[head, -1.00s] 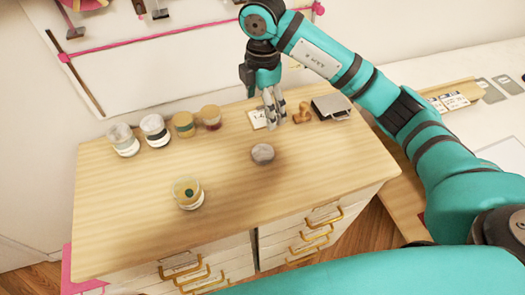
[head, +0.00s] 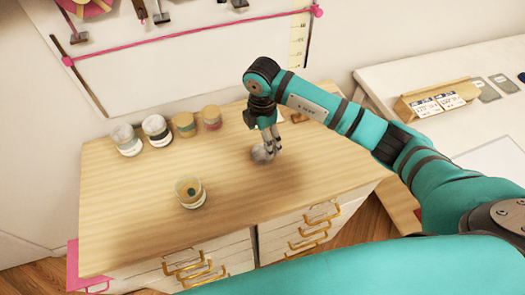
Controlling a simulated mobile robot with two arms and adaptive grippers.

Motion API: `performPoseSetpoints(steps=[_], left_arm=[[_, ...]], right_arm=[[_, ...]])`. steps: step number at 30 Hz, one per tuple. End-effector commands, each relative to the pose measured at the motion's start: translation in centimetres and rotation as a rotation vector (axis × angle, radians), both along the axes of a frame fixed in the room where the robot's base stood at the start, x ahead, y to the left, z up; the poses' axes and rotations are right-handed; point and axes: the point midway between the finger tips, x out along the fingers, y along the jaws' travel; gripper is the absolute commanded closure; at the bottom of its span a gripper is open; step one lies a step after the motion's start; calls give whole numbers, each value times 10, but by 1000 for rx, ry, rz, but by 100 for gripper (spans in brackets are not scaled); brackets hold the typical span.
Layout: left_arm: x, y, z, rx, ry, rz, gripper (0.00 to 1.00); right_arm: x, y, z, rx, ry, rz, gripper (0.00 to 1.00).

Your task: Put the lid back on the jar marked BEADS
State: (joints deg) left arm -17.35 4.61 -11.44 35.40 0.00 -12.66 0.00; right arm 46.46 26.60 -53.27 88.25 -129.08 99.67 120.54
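An open jar (head: 190,193) without a lid stands upright near the front left of the wooden cabinet top; something dark green shows inside, and no marking is readable. A round grey lid (head: 260,155) lies on the top to its right and behind it. My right gripper (head: 272,146) points down at the lid's right and back side, its fingers overlapping the lid in the head view. I cannot tell whether they touch it or how far apart they are. My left gripper is not in view.
Several lidded jars stand in a row at the back left, including a white-topped one (head: 126,138) and a red-based one (head: 212,117). My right arm hides much of the back right. The wood (head: 130,215) around the open jar is clear.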

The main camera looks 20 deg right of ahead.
Motion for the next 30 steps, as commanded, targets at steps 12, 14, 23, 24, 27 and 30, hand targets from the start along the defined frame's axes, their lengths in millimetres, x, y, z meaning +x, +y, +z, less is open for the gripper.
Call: performPoseSetpoints(steps=[12,14,23,24,27,30], left_arm=[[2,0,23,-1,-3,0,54],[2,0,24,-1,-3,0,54],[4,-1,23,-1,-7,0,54],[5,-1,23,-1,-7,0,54],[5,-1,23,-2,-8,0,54],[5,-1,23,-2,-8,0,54]], right_arm=[[-4,-3,-44,0,2,-1,11],[-4,-3,-48,0,1,-1,11],[-4,-3,-52,0,-1,0,11],[-4,-3,-52,0,-1,0,11],[-4,-3,-51,0,-1,0,19],[-4,-3,-51,0,-1,-1,32]])
